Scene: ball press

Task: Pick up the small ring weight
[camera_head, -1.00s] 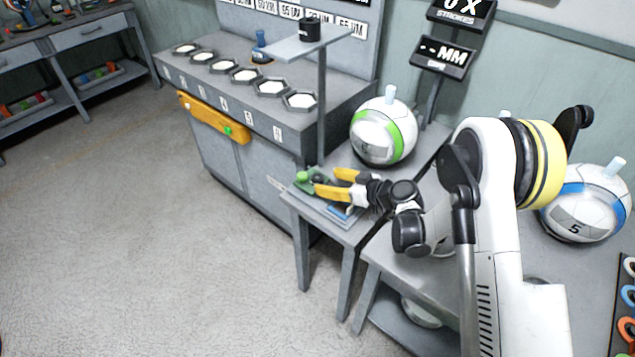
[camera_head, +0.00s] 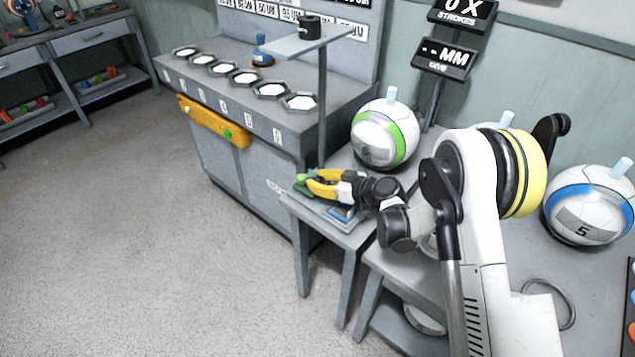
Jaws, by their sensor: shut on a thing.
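My gripper (camera_head: 309,182), with yellow fingers, is low over the small side table at the left end of the bench. Its fingertips are closed around the small green piece (camera_head: 302,178), which is mostly hidden by them. I cannot make out a ring shape on this piece. It is too small and covered to tell whether it touches the table (camera_head: 352,238). A thin grey ring (camera_head: 571,312) lies on the bench at the right, partly hidden by my arm; whether it is a weight I cannot tell.
A post with a small shelf (camera_head: 283,47) holding a black cup (camera_head: 309,27) rises just behind my gripper. A green-banded ball (camera_head: 384,136) and a blue-banded ball (camera_head: 586,208) stand on the bench. A cabinet with hexagonal trays (camera_head: 300,103) is at the left; the floor is clear.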

